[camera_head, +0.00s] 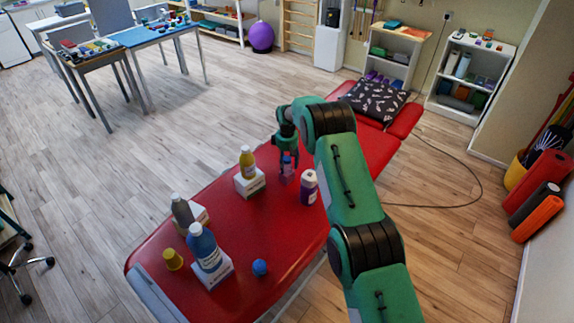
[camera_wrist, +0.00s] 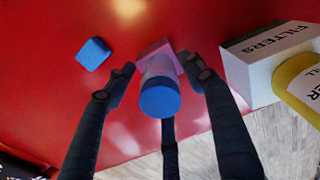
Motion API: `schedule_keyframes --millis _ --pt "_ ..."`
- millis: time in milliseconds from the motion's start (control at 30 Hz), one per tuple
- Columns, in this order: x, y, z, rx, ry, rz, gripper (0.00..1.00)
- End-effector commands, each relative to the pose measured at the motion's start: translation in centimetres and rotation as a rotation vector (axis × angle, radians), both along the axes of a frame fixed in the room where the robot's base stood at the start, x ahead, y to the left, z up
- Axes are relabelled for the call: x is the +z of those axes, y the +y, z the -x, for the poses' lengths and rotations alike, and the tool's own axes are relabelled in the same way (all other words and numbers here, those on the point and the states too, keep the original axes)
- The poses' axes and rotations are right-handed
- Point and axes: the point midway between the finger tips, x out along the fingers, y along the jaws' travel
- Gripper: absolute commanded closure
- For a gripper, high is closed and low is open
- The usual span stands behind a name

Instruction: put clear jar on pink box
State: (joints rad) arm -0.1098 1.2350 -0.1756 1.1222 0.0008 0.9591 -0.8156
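The clear jar (camera_wrist: 157,68) has a blue lid and sits between my gripper's fingers in the wrist view. In the head view the jar (camera_head: 287,161) is partly covered by my gripper (camera_head: 287,150). The pink box (camera_wrist: 152,48) shows directly beneath the jar in the wrist view, partly hidden by it. The jar looks upright over the box; whether they touch is hard to tell. My gripper (camera_wrist: 157,66) has one finger on each side of the jar, with narrow gaps appearing beside it, so it looks open.
A white box (camera_head: 250,183) bearing a yellow bottle (camera_head: 247,162) stands close by. A purple-and-white bottle (camera_head: 308,188) stands on the red table (camera_head: 290,225). A blue block (camera_wrist: 93,53) lies near the jar. Grey and blue bottles stand at the table's near end.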

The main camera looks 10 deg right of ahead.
Motion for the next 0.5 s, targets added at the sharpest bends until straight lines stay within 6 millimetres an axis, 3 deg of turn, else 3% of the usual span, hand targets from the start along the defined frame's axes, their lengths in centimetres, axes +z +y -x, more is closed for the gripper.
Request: schedule_keyframes --millis 267,500 --pt "0.5 0.0 0.0 0.000 -0.001 0.000 0.46" --pt "2.7 0.0 0.0 0.000 -0.001 0.000 0.46"
